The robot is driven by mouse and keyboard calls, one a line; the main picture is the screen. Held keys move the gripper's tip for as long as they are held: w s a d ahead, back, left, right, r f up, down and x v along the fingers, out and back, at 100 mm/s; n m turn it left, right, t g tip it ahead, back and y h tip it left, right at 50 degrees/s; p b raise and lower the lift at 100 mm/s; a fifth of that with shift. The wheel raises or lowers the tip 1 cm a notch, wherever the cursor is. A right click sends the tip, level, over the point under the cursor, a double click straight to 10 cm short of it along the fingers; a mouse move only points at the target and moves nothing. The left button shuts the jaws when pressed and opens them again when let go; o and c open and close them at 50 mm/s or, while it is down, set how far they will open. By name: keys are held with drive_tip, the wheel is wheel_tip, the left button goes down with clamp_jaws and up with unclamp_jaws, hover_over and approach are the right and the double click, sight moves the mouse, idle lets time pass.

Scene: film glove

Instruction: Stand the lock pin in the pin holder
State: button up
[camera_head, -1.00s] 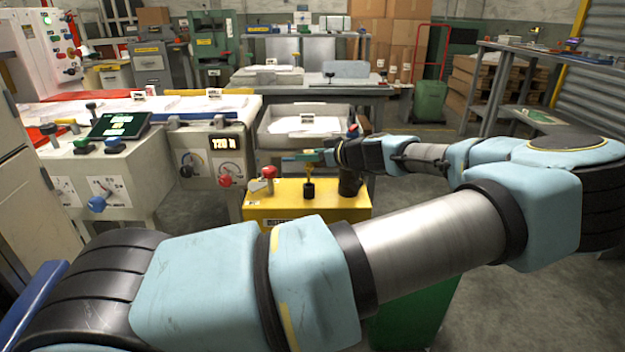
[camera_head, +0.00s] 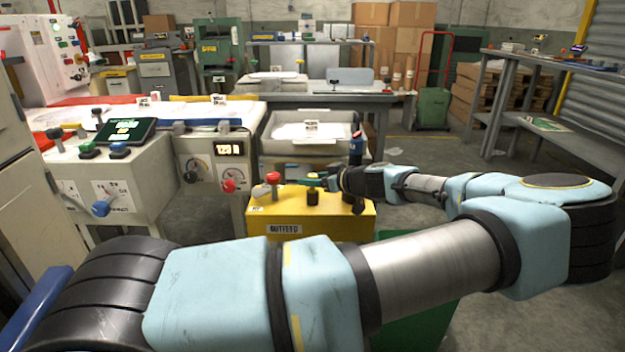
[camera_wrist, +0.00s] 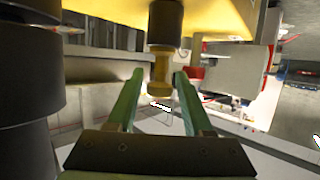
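A brass pin with a wider collar (camera_wrist: 160,72), apparently the lock pin, stands in a black cylindrical holder (camera_wrist: 166,25) on a yellow box. The wrist view is upside down, so the pin points downward there. In the head view the black holder (camera_head: 312,198) sits on top of the yellow box (camera_head: 335,222). My gripper (camera_wrist: 159,76) has its green fingers on either side of the pin's free end, with gaps visible at both sides. In the head view my gripper (camera_head: 317,180) is just above the holder, and the pin is mostly hidden there.
A red mushroom button (camera_head: 272,179) is left of the holder on the box. A wide black cylinder (camera_wrist: 28,75) stands close beside my gripper. A grey control console (camera_head: 135,165) is at the left. A grey tray (camera_head: 275,148) with white contents lies behind the box.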

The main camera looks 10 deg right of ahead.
drive_tip(key=shift+o, duration=0.9)
